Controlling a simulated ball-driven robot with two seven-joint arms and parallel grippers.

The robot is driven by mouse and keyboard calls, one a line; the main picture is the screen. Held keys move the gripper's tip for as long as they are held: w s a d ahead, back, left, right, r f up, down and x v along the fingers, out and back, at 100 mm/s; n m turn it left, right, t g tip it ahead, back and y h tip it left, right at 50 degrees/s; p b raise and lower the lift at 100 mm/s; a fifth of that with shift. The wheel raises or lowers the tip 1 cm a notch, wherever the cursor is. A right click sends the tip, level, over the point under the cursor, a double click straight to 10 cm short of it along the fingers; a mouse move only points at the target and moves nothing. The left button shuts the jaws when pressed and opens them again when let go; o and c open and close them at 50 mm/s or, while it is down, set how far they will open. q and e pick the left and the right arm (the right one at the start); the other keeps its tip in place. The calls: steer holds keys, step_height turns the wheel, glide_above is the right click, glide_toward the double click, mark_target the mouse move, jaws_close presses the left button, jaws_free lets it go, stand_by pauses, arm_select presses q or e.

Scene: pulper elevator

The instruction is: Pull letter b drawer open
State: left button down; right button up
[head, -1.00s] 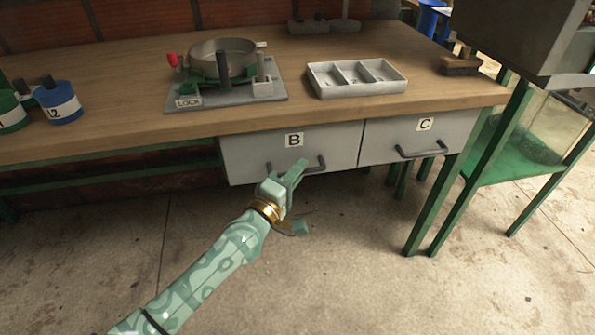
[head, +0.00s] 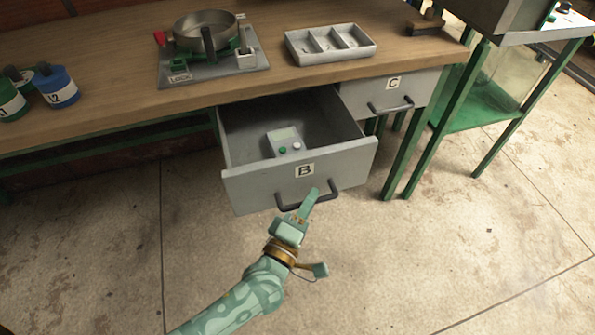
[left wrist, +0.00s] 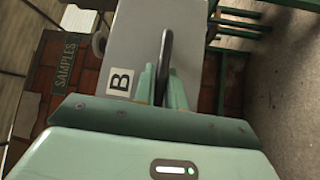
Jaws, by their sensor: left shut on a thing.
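The letter B drawer (head: 250,187) stands pulled out from under the workbench, its inside showing from above. Its label B (head: 304,170) is on the grey front, and a dark bar handle (head: 331,194) sits below it. My left gripper (head: 306,203) is at the handle, shut on it. In the left wrist view the fingers (left wrist: 163,86) stand on both sides of the dark handle (left wrist: 166,50), with the B label (left wrist: 119,82) to the left. My right gripper is out of view.
The closed C drawer (head: 391,103) is to the right. On the wooden bench top (head: 130,68) are a metal pan (head: 206,26) on a plate, a grey divided tray (head: 329,43) and blue and green pots at left. Green bench legs stand at right; the floor in front is clear.

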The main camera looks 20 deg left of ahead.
arm_select(q)
steer(key=s+d+p, duration=0.1)
steer(key=s+d, duration=0.2)
steer(key=s, duration=0.2)
steer(key=shift+s+d, duration=0.2)
steer(key=shift+d, duration=0.1)
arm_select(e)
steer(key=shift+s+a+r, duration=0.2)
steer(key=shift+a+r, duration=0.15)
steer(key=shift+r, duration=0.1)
arm_select(q)
steer(key=shift+f, duration=0.1)
steer(key=c, duration=1.5)
jaws_free()
steer(key=shift+o, duration=0.2)
steer(key=p+v, duration=0.1)
steer(key=v, duration=1.5)
steer(key=shift+s, duration=0.2)
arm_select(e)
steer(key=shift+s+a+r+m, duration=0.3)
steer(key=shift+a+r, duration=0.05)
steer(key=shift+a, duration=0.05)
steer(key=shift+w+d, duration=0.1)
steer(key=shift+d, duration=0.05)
